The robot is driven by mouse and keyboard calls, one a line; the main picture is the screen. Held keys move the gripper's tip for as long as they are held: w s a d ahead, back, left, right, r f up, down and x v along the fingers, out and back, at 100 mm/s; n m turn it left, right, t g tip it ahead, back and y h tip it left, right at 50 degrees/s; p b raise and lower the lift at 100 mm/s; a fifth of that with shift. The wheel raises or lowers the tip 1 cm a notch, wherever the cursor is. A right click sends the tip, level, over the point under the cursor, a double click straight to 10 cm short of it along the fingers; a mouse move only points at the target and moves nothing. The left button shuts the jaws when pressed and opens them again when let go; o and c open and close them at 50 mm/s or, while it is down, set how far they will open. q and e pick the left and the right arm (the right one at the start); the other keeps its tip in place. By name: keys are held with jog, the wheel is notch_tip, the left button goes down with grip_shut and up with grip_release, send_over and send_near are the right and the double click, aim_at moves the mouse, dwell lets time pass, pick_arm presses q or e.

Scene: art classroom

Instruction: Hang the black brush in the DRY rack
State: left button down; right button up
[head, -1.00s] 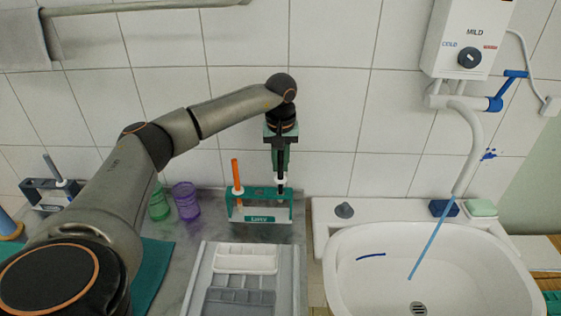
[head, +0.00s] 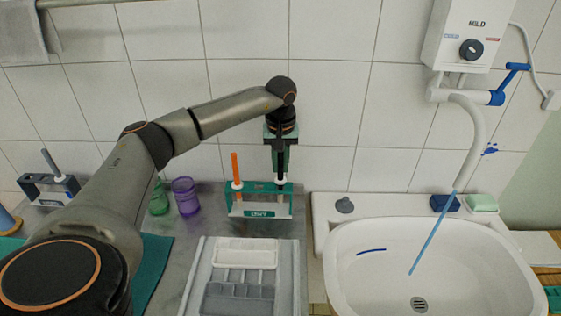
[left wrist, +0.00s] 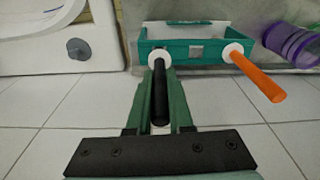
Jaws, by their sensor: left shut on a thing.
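The green DRY rack (head: 258,211) stands on the counter against the tiled wall, left of the sink. My left gripper (head: 280,158) points down over the rack's right end, shut on the black brush (head: 281,165). The brush is upright, and its white collar is at the level of the rack's top bar, at the right slot. In the left wrist view the black handle (left wrist: 160,100) lies between the green fingers and the collar (left wrist: 159,59) meets the rack's edge (left wrist: 180,50). The bristles are hidden. An orange brush (head: 235,168) hangs in the rack's left slot. My right gripper is not in view.
Purple (head: 186,197) and green (head: 159,200) cups stand left of the rack. A grey tray (head: 200,285) lies in front. The white sink (head: 345,240) is to the right. Another dark rack (head: 48,190) with a grey-handled brush stands far left.

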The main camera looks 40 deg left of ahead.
pick_arm(q)
jog(key=shift+f+b, duration=0.4)
jog(key=shift+f, duration=0.55)
jog(key=shift+c, duration=0.9)
grip_release()
jog(key=shift+r, duration=0.1)
jog(key=shift+r+p, duration=2.4)
jog(key=shift+r, duration=1.55)
